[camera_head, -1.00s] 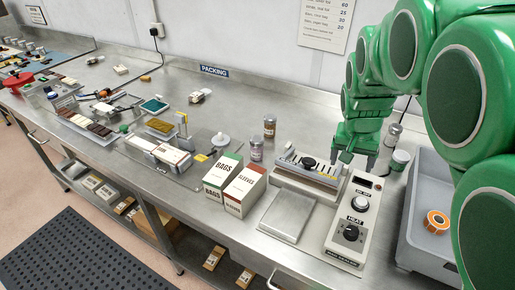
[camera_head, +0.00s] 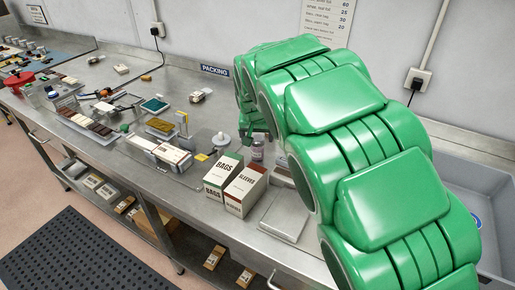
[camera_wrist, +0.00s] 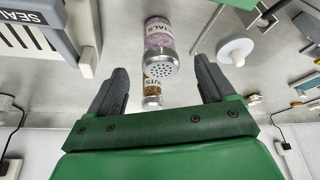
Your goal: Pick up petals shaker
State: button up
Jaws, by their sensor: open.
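The petals shaker (camera_wrist: 160,42) is a clear jar with pink contents, a label ending in "TALS" and a perforated metal lid. In the wrist view it lies between and just beyond the fingers of my gripper (camera_wrist: 160,88), which is open and empty. A second shaker with brown contents, labelled "UTS" (camera_wrist: 152,90), stands behind the petals shaker in the wrist view.
The bags box (camera_head: 222,172) and sleeves box (camera_head: 245,188) stand in front of the shaker. A white round-topped item (camera_head: 221,141) is to its left. The sealer (camera_wrist: 45,30) is close by at the wrist view's left. A grey tray (camera_head: 490,190) is at far right.

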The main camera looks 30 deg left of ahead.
aim_at(257, 137)
jog(key=shift+x, duration=3.75)
jog(key=shift+r, duration=0.1)
jog(key=c, duration=1.1)
notch_tip(257, 137, up, 3)
jog(key=shift+a+r, duration=0.1)
jog(key=shift+r, duration=0.1)
jog(key=s+d+r, duration=0.9)
jog(key=s, duration=0.1)
jog(key=shift+s+r, duration=0.3)
